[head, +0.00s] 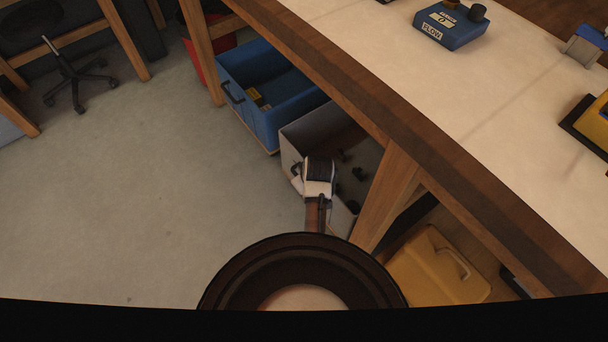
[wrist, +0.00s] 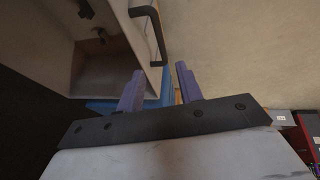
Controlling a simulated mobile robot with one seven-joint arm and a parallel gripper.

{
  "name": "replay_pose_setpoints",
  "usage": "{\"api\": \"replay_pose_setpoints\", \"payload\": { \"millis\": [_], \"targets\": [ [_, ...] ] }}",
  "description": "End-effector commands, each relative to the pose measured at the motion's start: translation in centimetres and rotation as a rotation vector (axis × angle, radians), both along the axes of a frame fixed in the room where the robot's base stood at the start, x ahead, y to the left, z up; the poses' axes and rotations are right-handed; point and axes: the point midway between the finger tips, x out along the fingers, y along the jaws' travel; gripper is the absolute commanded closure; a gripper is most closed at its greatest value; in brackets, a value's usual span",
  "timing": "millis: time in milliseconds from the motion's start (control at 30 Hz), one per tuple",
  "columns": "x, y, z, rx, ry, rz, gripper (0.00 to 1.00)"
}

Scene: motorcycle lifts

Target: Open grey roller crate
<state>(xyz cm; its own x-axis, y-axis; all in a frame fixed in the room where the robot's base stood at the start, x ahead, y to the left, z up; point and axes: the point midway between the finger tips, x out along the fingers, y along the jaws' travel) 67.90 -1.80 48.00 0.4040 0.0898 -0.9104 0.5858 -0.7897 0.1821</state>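The grey roller crate (head: 305,128) stands on the floor under the workbench edge, with its open top showing small dark items inside. In the wrist view its pale wall (wrist: 149,66) carries a black bar handle (wrist: 152,12). My gripper (wrist: 159,68) is open, with its two purple fingers apart.
A blue crate (head: 232,92) stands directly beside the grey one, with a red bin behind it. A wooden bench leg (head: 388,195) and a yellow container (head: 437,270) are on the right. The floor (head: 130,190) to the left is clear, apart from a chair farther back.

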Motion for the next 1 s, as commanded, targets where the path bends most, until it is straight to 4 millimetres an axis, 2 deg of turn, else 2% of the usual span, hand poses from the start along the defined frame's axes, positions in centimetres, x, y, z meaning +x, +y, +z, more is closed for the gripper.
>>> {"api": "replay_pose_setpoints", "payload": {
  "millis": [600, 800, 1000],
  "targets": [
    [4.7, 1.1, -10.2, -0.001, -0.003, 0.001, 0.64],
    [5.4, 1.3, -11.7, 0.000, -0.005, 0.001, 0.64],
    [5.6, 1.3, -12.0, 0.000, -0.005, 0.001, 0.64]
  ]
}}
